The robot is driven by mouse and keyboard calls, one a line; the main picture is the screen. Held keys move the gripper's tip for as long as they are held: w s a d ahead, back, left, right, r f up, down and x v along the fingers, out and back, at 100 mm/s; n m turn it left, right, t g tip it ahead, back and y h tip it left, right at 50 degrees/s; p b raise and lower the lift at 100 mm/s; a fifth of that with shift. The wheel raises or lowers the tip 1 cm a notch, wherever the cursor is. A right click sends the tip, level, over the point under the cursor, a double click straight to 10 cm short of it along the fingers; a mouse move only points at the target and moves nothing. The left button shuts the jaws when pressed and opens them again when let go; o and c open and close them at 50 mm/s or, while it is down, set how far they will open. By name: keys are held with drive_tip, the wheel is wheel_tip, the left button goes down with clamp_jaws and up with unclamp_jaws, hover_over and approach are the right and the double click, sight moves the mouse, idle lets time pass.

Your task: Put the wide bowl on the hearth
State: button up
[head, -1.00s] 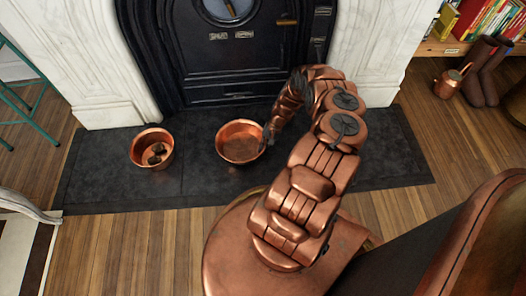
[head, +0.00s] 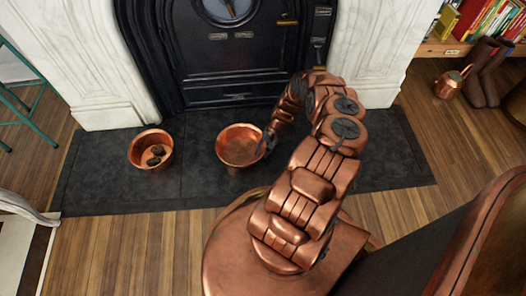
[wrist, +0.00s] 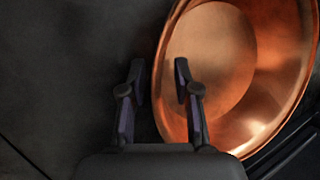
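The wide bowl (head: 239,148) is shiny copper, round and open at the top. It appears to rest upright and empty on the dark slate hearth (head: 200,185), in front of the stove. In the wrist view the bowl (wrist: 212,60) fills the right side. My gripper (wrist: 159,82) has its two fingers apart at the bowl's near rim, one outside the wall and one over the inside. Gaps show between the fingers and the rim. In the head view my gripper (head: 268,143) is at the bowl's right edge, partly hidden by my arm.
A smaller copper pot (head: 136,155) with dark lumps inside stands on the hearth to the left. The black stove (head: 235,70) is behind, between white marble sides. A copper kettle (head: 447,88) and brown boots (head: 483,85) stand at the far right. Hearth between pot and bowl is clear.

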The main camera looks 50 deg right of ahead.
drive_tip(key=w+p+v, duration=0.1)
drive_tip(key=p+v, duration=0.3)
drive_tip(key=v, duration=0.8)
drive_tip(key=a+r+n+g+h, duration=0.15)
drive_tip(key=a+r, duration=0.25)
drive_tip(key=r, duration=0.7)
drive_tip(key=a+r+n+g+h, duration=0.1)
drive_tip(key=a+r+n+g, duration=0.15)
drive_tip(key=r, duration=0.95)
drive_tip(key=s+a+r+n+h, duration=0.1)
drive_tip(key=s+a+r, duration=0.1)
drive_tip(key=a+r, duration=1.1)
drive_tip(key=s+a+r+n+h, duration=0.1)
drive_tip(key=s+a+r+n, duration=0.2)
drive_tip(key=s+a+r, duration=0.7)
drive_tip(key=s+a+r+n, duration=0.1)
drive_tip(key=s+a, duration=0.2)
drive_tip(key=s, duration=0.3)
drive_tip(key=s+a+r+n+h, duration=0.1)
drive_tip(key=s+a+n, duration=0.1)
drive_tip(key=s+a, duration=0.2)
drive_tip(key=shift+s+g, duration=0.4)
drive_tip(key=shift+s, duration=0.65)
